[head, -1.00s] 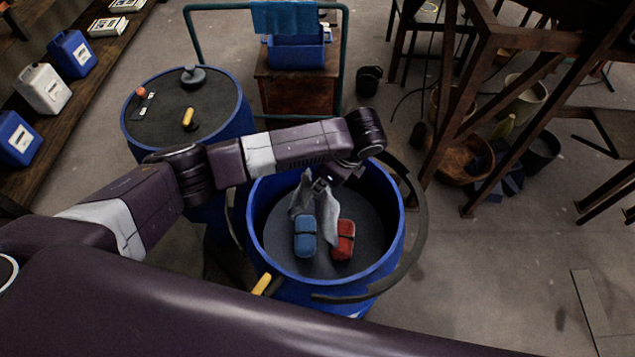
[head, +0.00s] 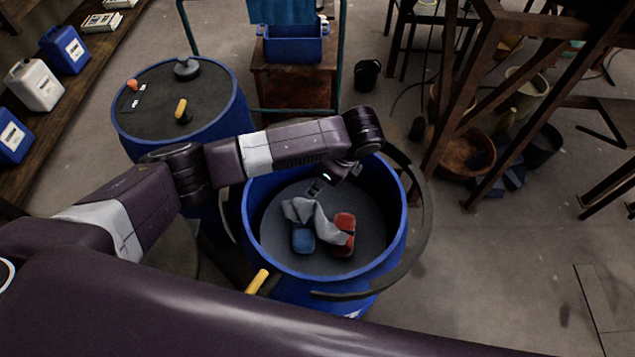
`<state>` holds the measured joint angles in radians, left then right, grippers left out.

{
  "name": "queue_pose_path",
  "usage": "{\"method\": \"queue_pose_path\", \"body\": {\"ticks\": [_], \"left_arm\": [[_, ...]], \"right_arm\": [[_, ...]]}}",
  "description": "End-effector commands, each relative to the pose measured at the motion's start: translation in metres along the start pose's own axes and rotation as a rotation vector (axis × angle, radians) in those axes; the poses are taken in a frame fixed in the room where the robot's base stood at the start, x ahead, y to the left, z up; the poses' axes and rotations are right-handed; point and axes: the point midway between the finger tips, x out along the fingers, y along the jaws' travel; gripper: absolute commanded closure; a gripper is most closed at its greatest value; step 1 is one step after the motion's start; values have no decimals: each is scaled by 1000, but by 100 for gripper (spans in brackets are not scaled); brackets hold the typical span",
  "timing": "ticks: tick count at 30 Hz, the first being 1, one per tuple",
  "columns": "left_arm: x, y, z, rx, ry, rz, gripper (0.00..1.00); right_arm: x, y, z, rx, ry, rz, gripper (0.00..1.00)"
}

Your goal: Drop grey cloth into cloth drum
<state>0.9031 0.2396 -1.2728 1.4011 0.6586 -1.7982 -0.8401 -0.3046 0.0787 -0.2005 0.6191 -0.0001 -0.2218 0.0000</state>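The grey cloth (head: 317,218) lies crumpled inside the open blue drum (head: 399,236). It partly covers a blue bundle (head: 303,242) and a red bundle (head: 344,232) on the drum's dark inside. My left gripper (head: 318,187) is over the drum, just above the cloth, and appears apart from it. It is small and dark here, and its fingers look spread. My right gripper is not in view.
A closed blue drum (head: 238,116) with a dark lid stands behind to the left. A dark curved band (head: 424,215) runs around the open drum's right side. Rusty steel framing (head: 470,100) stands at the right.

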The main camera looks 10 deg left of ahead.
Motion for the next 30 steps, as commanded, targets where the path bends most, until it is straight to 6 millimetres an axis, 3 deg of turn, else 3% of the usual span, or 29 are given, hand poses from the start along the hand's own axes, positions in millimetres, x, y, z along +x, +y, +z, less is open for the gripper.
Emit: {"method": "queue_pose_path", "body": {"ticks": [3,9,14,21,30], "left_arm": [[0,0,0,0,0,0,74],[0,0,0,0,0,0,54],[0,0,0,0,0,0,54],[0,0,0,0,0,0,30],[-2,0,1,0,4,0,30]], "right_arm": [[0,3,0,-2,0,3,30],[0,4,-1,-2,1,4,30],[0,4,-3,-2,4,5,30],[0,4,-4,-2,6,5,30],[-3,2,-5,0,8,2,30]]}}
